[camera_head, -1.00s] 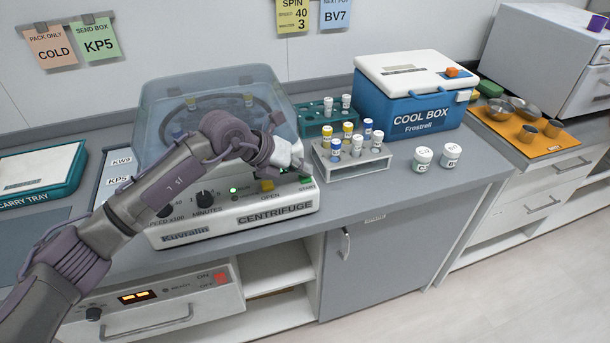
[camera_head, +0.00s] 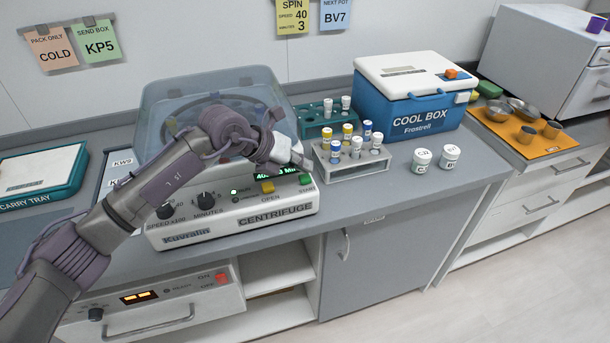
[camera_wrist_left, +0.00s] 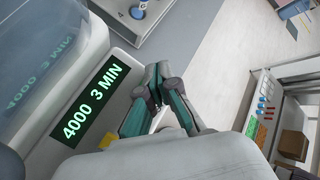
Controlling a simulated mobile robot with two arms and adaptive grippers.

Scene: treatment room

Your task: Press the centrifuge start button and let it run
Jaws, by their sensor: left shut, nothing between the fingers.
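The white centrifuge (camera_head: 180,238) stands on the counter with its translucent blue lid (camera_head: 165,100) down. The green start button (camera_head: 306,179) is at the right end of its sloped panel, beside the yellow open button (camera_head: 267,187). My left gripper (camera_head: 302,161) is shut and empty, just above the start button; a small gap seems to show in the head view. In the left wrist view the shut fingers (camera_wrist_left: 157,85) point past the panel edge, and the start button cannot be made out. The display (camera_wrist_left: 90,103) reads 4000 and 3 MIN. My right gripper is not in view.
A grey rack (camera_head: 350,168) of capped tubes stands close to the right of the centrifuge, with a teal rack (camera_head: 314,128) behind it. Two white jars (camera_head: 421,160) and the blue cool box (camera_head: 410,117) are farther right. A yellow note (camera_head: 293,16) reads SPIN, 40, 3.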

